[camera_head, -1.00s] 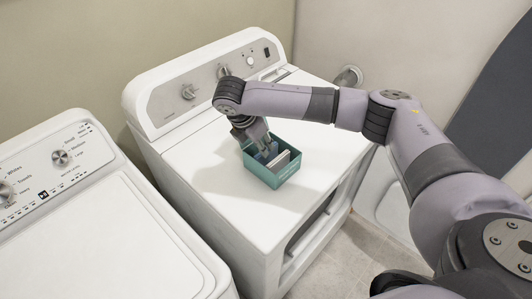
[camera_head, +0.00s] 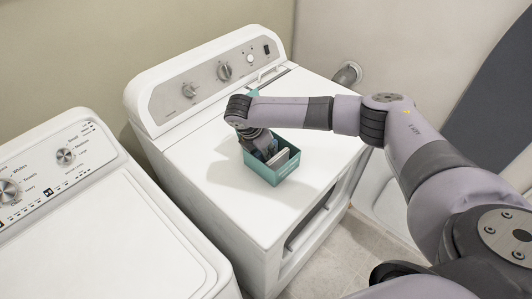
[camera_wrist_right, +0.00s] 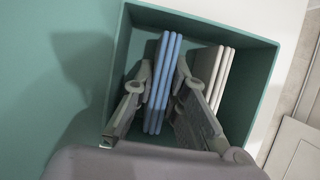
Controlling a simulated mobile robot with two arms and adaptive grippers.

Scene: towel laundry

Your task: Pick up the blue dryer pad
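Several thin blue dryer pads (camera_wrist_right: 163,85) stand on edge in a teal box (camera_head: 274,176) on top of the right-hand machine. My right gripper (camera_head: 264,150) reaches down into the box. In the right wrist view its two fingers (camera_wrist_right: 163,70) are open, one on each side of the blue pads. The left finger is close to the stack; I cannot tell whether either finger touches it. Several white pads (camera_wrist_right: 218,75) stand to the right of the right finger. In the head view the gripper partly hides the blue pads. My left gripper is not in view.
The white machine (camera_head: 200,195) has free room on its top left and front of the box. A raised control panel (camera_head: 210,80) runs along its back. A second white machine (camera_head: 100,235) stands to the left. The box walls close in around the gripper.

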